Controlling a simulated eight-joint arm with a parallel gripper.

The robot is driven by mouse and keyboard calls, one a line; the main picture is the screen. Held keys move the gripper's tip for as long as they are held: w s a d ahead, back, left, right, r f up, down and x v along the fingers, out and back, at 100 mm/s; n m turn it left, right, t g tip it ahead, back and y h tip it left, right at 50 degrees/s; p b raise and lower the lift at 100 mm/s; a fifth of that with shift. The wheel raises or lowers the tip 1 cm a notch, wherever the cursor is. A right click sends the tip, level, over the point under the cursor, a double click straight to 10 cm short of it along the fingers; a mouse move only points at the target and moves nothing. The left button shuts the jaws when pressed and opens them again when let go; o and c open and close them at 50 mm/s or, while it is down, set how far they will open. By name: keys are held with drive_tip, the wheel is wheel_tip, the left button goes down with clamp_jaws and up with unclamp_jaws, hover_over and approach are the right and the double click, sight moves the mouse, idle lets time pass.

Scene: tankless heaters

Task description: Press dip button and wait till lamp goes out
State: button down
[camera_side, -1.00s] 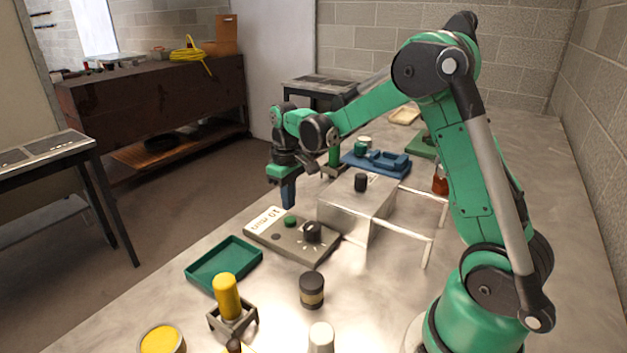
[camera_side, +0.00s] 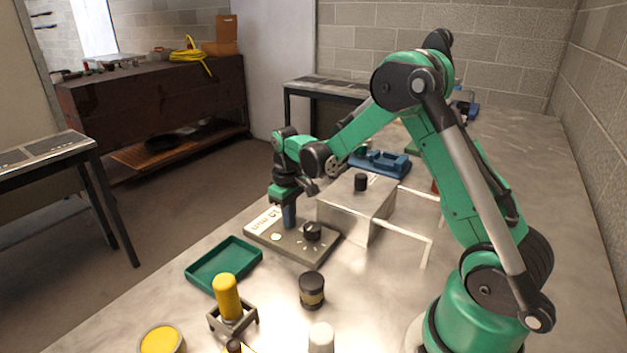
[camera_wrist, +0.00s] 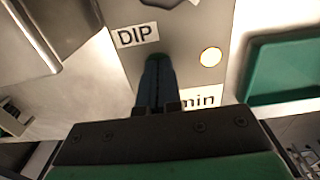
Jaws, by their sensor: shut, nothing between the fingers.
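The grey control panel (camera_side: 293,246) lies on the metal bench, with a black knob (camera_side: 312,232) and a white label ending in "min" (camera_wrist: 198,98).
A metal box (camera_side: 352,212) with a black knob on top and white rails stands right behind the panel. A green tray (camera_side: 224,264) lies to the left. A black jar (camera_side: 312,290) and a yellow cylinder on a stand (camera_side: 228,298) are in front.

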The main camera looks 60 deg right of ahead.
drive_tip(key=shift+f, duration=0.2)
wheel_tip(320, 180, up, 14)
drive_tip(key=shift+r, duration=0.2)
drive_tip(key=shift+a, duration=0.1)
idle(0.7)
drive_tip(key=s+a+f+t, duration=0.2)
drive_tip(key=s+a+t, duration=0.5)
drive_tip(key=s+a, duration=0.3)
drive_tip(key=shift+a, duration=0.85)
drive_tip(key=shift+s, duration=0.1)
idle(4.2)
